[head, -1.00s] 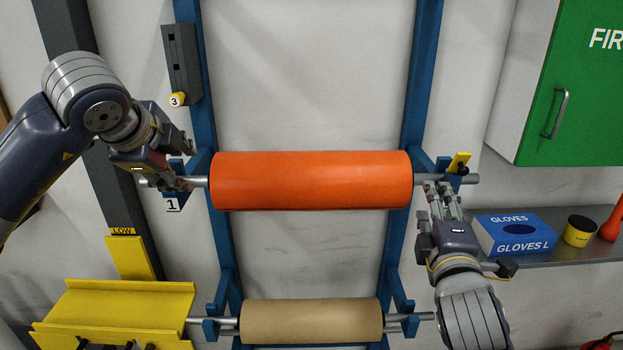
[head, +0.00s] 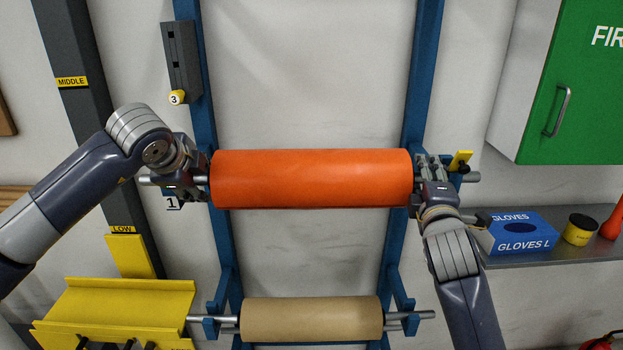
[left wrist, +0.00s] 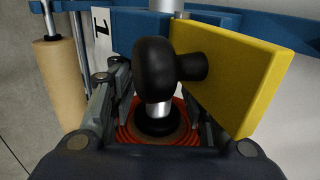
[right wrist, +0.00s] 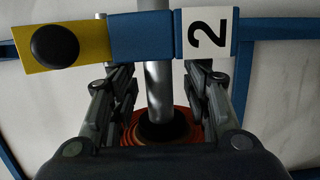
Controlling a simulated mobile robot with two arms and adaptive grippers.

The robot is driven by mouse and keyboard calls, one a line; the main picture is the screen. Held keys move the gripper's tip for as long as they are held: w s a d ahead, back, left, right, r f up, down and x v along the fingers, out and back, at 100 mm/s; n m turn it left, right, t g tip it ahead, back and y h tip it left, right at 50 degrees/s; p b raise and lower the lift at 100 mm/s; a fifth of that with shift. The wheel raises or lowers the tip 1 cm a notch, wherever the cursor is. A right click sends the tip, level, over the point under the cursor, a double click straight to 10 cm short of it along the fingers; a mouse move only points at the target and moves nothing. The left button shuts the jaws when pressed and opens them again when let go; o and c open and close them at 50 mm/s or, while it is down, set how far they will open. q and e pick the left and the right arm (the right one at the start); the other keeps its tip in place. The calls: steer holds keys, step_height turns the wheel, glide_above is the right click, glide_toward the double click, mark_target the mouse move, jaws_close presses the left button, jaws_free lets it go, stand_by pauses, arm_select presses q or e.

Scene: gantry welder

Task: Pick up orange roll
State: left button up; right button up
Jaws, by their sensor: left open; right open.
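The orange roll (head: 311,178) lies level on a metal bar across the blue rack. My left gripper (head: 196,180) is at the bar's left end, against the roll's left side. In the left wrist view its open fingers (left wrist: 155,105) stand on either side of the bar, with the roll's end behind; a black knob hides part of the bar. My right gripper (head: 428,170) is at the right end. In the right wrist view the bar (right wrist: 158,90) runs between its open fingers (right wrist: 160,100), and the roll's orange end (right wrist: 185,125) shows behind.
The blue rack (head: 206,60) has a yellow latch (head: 461,160) at right. A brown roll (head: 311,320) hangs below. A yellow trough (head: 115,305) is at lower left.

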arm_select(q)
jaws_close()
arm_select(e)
jaws_close()
